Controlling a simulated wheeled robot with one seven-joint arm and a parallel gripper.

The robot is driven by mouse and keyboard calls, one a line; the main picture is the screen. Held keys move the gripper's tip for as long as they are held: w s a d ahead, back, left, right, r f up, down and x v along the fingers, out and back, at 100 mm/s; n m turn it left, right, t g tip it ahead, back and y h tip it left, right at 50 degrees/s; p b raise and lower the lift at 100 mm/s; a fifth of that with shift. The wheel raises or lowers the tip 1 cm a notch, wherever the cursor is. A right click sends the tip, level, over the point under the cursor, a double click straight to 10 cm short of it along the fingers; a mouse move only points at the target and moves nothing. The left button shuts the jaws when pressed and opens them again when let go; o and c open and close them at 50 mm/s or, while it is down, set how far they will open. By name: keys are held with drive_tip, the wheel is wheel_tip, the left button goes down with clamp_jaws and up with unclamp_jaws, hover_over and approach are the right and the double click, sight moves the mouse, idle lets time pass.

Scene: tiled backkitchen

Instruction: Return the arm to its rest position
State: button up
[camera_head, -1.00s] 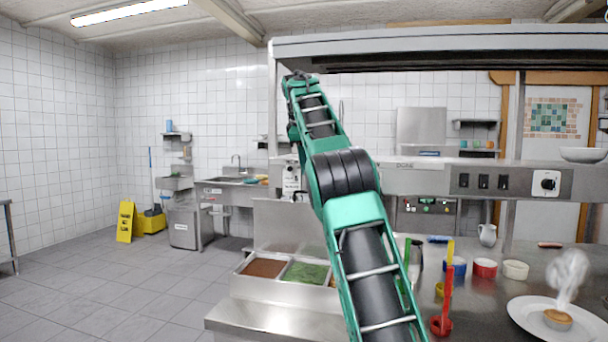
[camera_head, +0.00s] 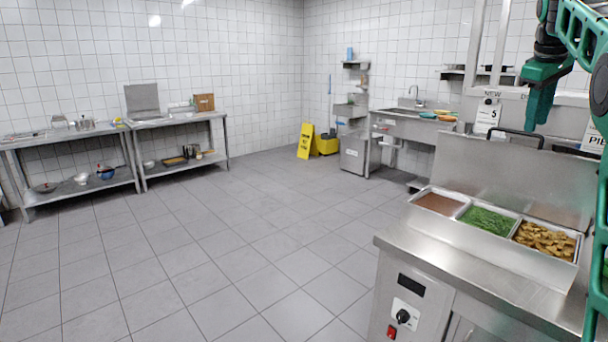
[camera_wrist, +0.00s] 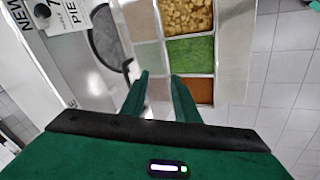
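My arm (camera_head: 596,110) shows in teal and black along the right edge of the head view, partly cut off by the frame. My gripper (camera_head: 531,123) hangs with its fingers down, above the steel counter and near the raised panel behind the food pans. In the wrist view my gripper (camera_wrist: 160,75) shows two green fingers apart, with nothing between them.
A steel counter (camera_head: 400,248) holds food pans with brown sauce (camera_head: 438,204), green herbs (camera_head: 488,221) and brown chunks (camera_head: 546,240). Paper tickets (camera_head: 488,114) hang behind. Steel shelving (camera_head: 172,122), a sink (camera_head: 415,112) and a yellow floor sign (camera_head: 306,141) stand farther back. The tiled floor (camera_head: 230,250) is clear.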

drive_tip(key=s+a+f+m+g+y, duration=0.1)
drive_tip(key=s+a+f+m, duration=0.2)
drive_tip(key=s+f, duration=0.7)
drive_tip(key=s+a+f+m+g+y, duration=0.1)
drive_tip(key=s+a+f+m, duration=0.3)
drive_tip(key=s, duration=1.3)
drive_tip(key=s+a+f+m+g+y, duration=0.1)
drive_tip(key=s+a+f+m, duration=0.2)
drive_tip(key=s+a+f, duration=0.7)
drive_tip(key=s+f, duration=0.4)
drive_tip(key=f, duration=0.4)
drive_tip(key=shift+s+a+f+m, duration=0.15)
drive_tip(key=shift+s+m, duration=0.15)
drive_tip(key=shift+w+g, duration=0.15)
drive_tip(key=shift+g, duration=0.15)
drive_tip(key=shift+w+f, duration=0.2)
drive_tip(key=shift+w, duration=0.3)
